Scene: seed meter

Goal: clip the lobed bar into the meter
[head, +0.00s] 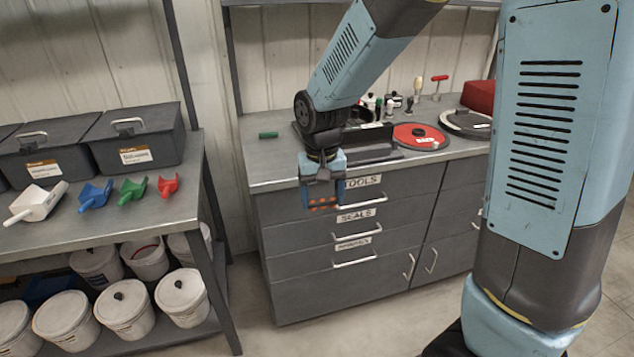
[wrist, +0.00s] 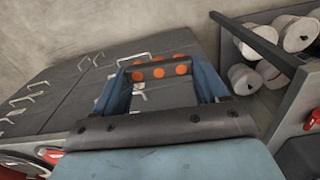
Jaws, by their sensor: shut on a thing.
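My gripper (head: 322,203) hangs in front of the drawer cabinet, below the bench top's front edge. In the wrist view, its two blue fingers (wrist: 162,88) are shut on a dark bar with several round orange lobes (wrist: 158,71), which spans the gap between them. The orange lobes also show between the fingertips in the head view (head: 322,207).
A red disc (head: 420,136) and a round grey part (head: 468,123) lie on the bench to the right. A small green piece (head: 268,135) lies on the left. A shelf with scoops, dark bins and white buckets (head: 123,309) stands at left. Bare floor lies between.

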